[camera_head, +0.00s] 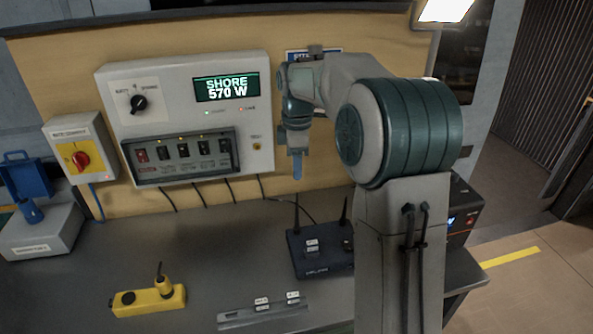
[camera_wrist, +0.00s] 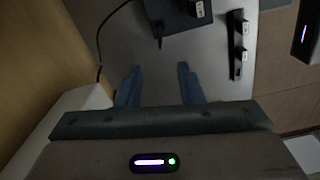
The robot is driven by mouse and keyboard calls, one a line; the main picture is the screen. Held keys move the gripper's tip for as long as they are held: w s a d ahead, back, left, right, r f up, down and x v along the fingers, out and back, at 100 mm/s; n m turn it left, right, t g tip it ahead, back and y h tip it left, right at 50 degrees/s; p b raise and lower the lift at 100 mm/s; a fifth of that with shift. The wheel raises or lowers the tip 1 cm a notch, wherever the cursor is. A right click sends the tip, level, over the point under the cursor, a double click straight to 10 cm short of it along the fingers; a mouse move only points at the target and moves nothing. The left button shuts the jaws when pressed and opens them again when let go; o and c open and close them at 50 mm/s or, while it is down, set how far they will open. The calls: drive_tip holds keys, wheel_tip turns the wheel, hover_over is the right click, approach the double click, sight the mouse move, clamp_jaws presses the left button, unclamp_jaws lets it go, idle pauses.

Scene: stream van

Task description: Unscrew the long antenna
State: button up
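A dark router box (camera_head: 320,252) stands on the grey worktop and carries two upright black antennas. The left antenna (camera_head: 297,212) looks the longer one; the right antenna (camera_head: 345,210) looks shorter. My gripper (camera_head: 297,177) points down above the left antenna's tip, with no contact that I can see. In the wrist view my gripper (camera_wrist: 159,68) is open, its two blue fingers apart with nothing between them. The router (camera_wrist: 180,14) shows at the top there, and a dark antenna (camera_wrist: 158,38) sticks out from it toward the fingers.
A slotted grey rail (camera_head: 265,314) with white tags lies at the front. A yellow box with a stick (camera_head: 150,299) sits left. A white power panel (camera_head: 185,120) on the wall stands close behind my gripper. The worktop between is clear.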

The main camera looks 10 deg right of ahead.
sight(297, 213)
wheel_tip(297, 213, down, 14)
drive_tip(key=shift+r+p, duration=0.2)
drive_tip(key=shift+p, duration=0.15)
clamp_jaws()
idle(0.3)
